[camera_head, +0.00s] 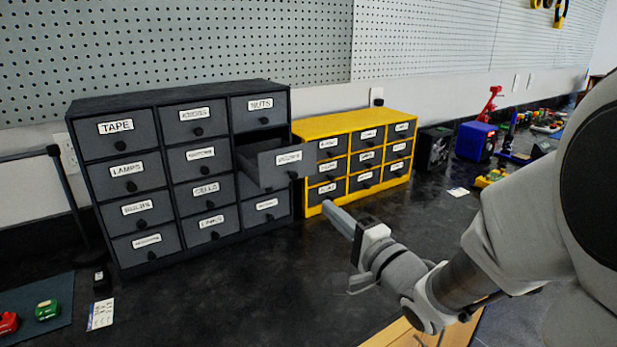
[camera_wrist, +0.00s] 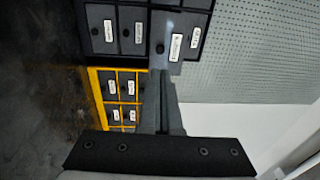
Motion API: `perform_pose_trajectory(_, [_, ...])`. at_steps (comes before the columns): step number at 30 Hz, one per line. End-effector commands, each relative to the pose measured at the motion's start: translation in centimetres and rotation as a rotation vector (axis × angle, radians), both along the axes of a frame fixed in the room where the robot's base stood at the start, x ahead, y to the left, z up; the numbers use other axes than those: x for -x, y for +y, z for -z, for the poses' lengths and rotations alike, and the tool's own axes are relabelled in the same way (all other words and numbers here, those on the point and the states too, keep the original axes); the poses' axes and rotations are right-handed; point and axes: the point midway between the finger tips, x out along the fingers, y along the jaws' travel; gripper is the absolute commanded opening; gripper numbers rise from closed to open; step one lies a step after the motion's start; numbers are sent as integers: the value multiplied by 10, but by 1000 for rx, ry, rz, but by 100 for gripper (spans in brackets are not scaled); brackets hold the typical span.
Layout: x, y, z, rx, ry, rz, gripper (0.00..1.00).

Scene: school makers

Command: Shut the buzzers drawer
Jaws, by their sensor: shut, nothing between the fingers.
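One drawer (camera_head: 281,168) of the dark grey cabinet (camera_head: 180,92) stands pulled out, in the right column, second row from the top. Its white label is too small to read surely; it may be the buzzers drawer. Its front has a dark round knob. In the wrist view, turned on its side, the pulled-out drawer (camera_wrist: 173,38) shows ahead of the fingers. My gripper (camera_head: 335,213) is shut and empty, in front of the yellow cabinet, lower and to the right of the drawer. It also shows in the wrist view (camera_wrist: 163,82). It appears apart from the drawer.
A yellow cabinet (camera_head: 356,122) with several closed grey drawers stands right of the dark one. The dark cabinet's other drawers look closed. A blue device (camera_head: 475,141) and a black box (camera_head: 434,148) stand further right. The counter (camera_head: 240,295) in front is mostly clear.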

Motion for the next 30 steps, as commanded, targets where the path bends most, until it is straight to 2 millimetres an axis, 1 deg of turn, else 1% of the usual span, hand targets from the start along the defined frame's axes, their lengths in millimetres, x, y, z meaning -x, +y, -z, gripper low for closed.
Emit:
perform_pose_trajectory(3, [-23,16,0,0,-2,-4,0])
perform_pose_trajectory(9, [-59,38,-4,1,-3,-2,0])
perform_pose_trajectory(15, [-85,53,-6,0,-1,0,0])
perform_pose_trajectory(21, [-96,59,-8,2,-1,2,0])
perform_pose_trajectory(30, [-98,60,-9,2,-1,2,0])
